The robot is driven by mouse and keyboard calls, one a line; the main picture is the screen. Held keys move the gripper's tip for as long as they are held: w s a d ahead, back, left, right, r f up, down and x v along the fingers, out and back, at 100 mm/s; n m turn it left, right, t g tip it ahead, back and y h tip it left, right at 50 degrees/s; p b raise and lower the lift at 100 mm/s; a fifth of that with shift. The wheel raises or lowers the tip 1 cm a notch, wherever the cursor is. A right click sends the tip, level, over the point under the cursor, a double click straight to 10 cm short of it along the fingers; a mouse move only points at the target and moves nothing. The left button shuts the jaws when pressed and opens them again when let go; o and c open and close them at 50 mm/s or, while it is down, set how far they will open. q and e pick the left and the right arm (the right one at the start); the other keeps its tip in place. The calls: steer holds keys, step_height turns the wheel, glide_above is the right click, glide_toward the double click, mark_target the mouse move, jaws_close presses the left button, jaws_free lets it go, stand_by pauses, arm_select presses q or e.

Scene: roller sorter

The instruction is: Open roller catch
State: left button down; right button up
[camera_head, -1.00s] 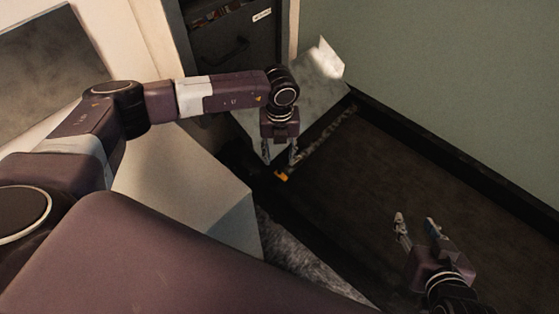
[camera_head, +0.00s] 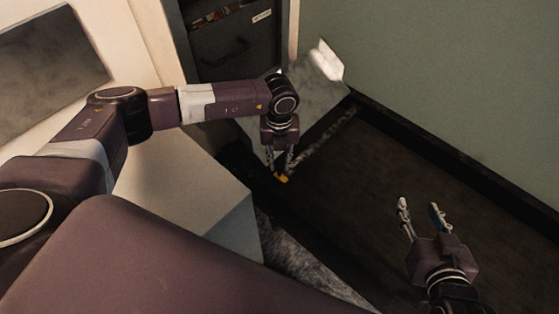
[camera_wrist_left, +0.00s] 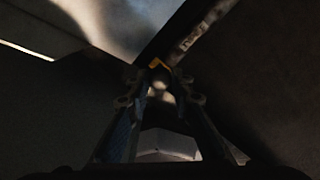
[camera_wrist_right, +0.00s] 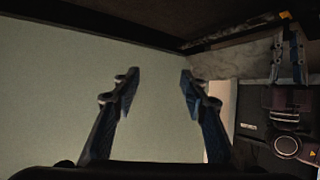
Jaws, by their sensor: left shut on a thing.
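The catch is a small yellow-orange piece (camera_head: 282,178) at the end of the mottled grey roller (camera_head: 325,133), low beside the pale panel. It also shows in the left wrist view (camera_wrist_left: 158,63) and the right wrist view (camera_wrist_right: 285,15). My left gripper (camera_head: 280,169) points down at the catch and is shut on it, its fingertips covering part of it. In the left wrist view its fingers (camera_wrist_left: 153,75) converge at the yellow piece. My right gripper (camera_head: 420,205) is open and empty, above the dark floor, well away from the catch; its spread fingers (camera_wrist_right: 158,78) show in its wrist view.
A light box-like housing (camera_head: 185,195) stands left of the catch. A slanted metal panel (camera_head: 300,90) rises behind it. A dark cabinet (camera_head: 235,45) is at the back, and a green wall (camera_head: 440,80) is on the right. The dark floor (camera_head: 390,165) between is clear.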

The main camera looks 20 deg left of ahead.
mark_target(287, 181)
stand_by(0.3)
